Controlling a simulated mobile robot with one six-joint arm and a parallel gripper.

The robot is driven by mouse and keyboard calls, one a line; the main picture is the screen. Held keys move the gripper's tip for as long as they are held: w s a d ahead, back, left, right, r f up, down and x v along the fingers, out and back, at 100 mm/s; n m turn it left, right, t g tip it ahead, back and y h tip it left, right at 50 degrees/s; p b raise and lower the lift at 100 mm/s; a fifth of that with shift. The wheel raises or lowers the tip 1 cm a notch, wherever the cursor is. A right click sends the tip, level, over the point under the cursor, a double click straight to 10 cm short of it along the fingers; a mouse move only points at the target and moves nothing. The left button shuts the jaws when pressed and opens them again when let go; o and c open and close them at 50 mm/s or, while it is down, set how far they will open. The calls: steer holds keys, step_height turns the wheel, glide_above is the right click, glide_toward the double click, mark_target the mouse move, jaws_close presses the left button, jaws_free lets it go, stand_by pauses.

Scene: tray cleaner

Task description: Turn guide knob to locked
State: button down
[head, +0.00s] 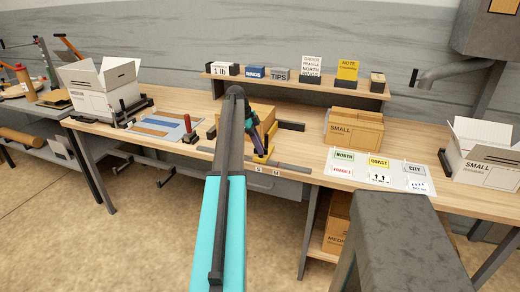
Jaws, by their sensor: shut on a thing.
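My gripper (262,157) is at the front edge of the workbench, beyond the end of my teal and dark arm. Its yellow fingers point down and are shut at the guide knob, just above a dark rail with small letter labels (268,170). The knob itself is hidden by the fingers or too small to make out, so its turned position cannot be told. A cardboard box (262,113) stands right behind the gripper, partly covered by my arm.
The wooden workbench (310,150) holds a red-handled tool (188,132), a blue-striped board (155,127), a closed SMALL box (353,132) and label cards (378,170). Open boxes stand at left (103,88) and right (484,152). A raised shelf (300,85) runs behind.

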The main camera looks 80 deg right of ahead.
steer(key=shift+m+y, duration=0.5)
steer(key=shift+m, duration=0.5)
steer(key=c, duration=1.8)
jaws_free()
steer(key=shift+c, duration=0.2)
steer(key=shift+r, duration=0.1)
steer(key=shift+b+v, duration=0.45)
steer(key=shift+v, duration=0.45)
steer(key=a+p+v, duration=0.1)
steer(key=p+v, duration=1)
steer(key=p, duration=0.3)
steer(key=shift+d+r, duration=0.45)
steer(key=shift+d, duration=0.05)
